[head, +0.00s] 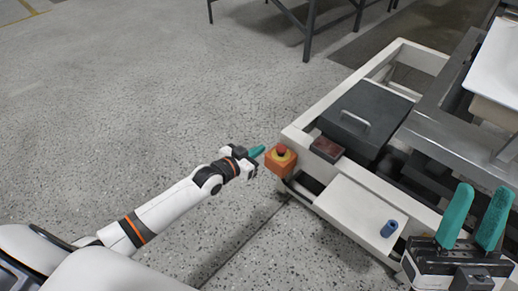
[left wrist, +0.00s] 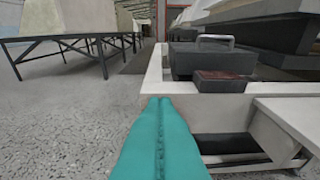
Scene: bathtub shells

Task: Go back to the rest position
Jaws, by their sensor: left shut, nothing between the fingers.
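My right gripper (head: 484,190) is at the lower right of the head view. Its two teal fingers point up and stand apart, with nothing between them.
The white frame holds a black lidded box (head: 362,118), a dark red block (head: 327,149) and a white panel (head: 345,212) with a blue cylinder (head: 389,229). Dark table legs (head: 310,30) stand farther back. The speckled floor (head: 130,110) on the left is clear.

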